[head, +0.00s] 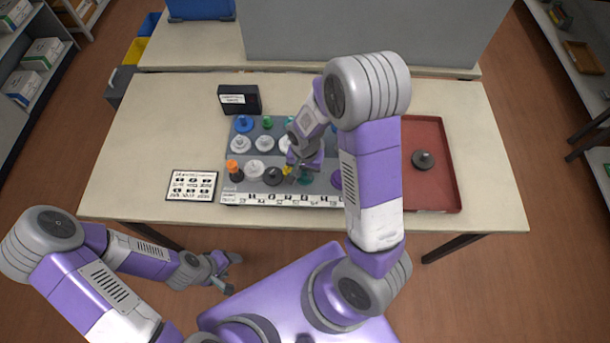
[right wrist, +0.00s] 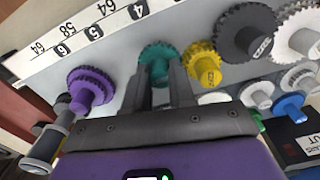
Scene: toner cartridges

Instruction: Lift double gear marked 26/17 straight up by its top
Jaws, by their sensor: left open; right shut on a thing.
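A teal double gear (right wrist: 158,55) is at the row of gears by the numbered strip. In the right wrist view its narrow top is between the two fingers of my right gripper (right wrist: 162,92), which is shut on it. In the head view the teal gear (head: 306,180) is partly hidden by my right gripper (head: 298,171). No 26/17 mark can be read on any gear. I cannot tell whether the teal gear is still seated. My left gripper (head: 228,272) is open and empty, low in front of the table.
A yellow gear (right wrist: 204,66) and a purple gear (right wrist: 90,88) flank the teal one closely. Several others stand on the grey board (head: 231,186). A red tray (head: 439,125) holds a dark gear (head: 423,159). A sign card (head: 191,186) and black box (head: 239,99) are left.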

